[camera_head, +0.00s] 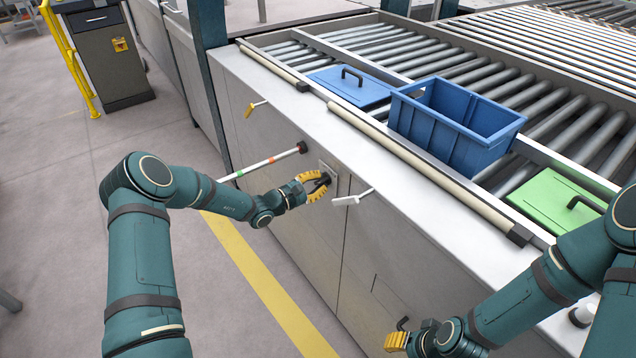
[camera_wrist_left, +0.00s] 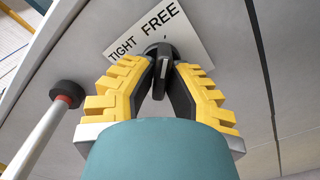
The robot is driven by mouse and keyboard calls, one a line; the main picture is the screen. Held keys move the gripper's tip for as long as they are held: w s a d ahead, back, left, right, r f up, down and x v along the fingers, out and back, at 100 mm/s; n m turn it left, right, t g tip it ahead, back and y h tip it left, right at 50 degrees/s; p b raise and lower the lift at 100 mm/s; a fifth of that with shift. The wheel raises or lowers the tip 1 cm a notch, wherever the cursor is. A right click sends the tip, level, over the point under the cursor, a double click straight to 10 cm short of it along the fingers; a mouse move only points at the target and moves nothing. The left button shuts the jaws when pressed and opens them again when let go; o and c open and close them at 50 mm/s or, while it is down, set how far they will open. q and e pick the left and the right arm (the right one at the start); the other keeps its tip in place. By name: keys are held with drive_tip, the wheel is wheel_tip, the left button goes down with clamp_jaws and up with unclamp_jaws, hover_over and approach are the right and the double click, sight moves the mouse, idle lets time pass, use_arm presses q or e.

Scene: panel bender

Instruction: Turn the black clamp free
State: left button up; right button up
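The black clamp (camera_wrist_left: 163,66) is on the front panel of the machine, at a white plate (camera_wrist_left: 150,32) lettered TIGHT and FREE. In the left wrist view its handle points down the picture, away from the lettering, and sits between my left gripper's fingertips (camera_wrist_left: 164,80). Both fingertips are close against its sides, and contact is partly hidden. In the head view my left gripper (camera_head: 318,186) covers most of the clamp. My right gripper (camera_head: 398,341) is at the bottom edge, apart from the clamp; its opening does not show clearly.
A rod with a black end (camera_head: 268,162) juts from the panel left of the clamp. A white handle (camera_head: 352,198) is just right of it, a yellow one (camera_head: 255,107) farther left. A blue crate (camera_head: 450,125) and blue and green lids (camera_head: 555,200) rest on the rollers above.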

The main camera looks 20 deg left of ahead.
use_arm(q)
drive_tip(key=o, duration=0.3)
drive_tip(key=v, duration=1.2)
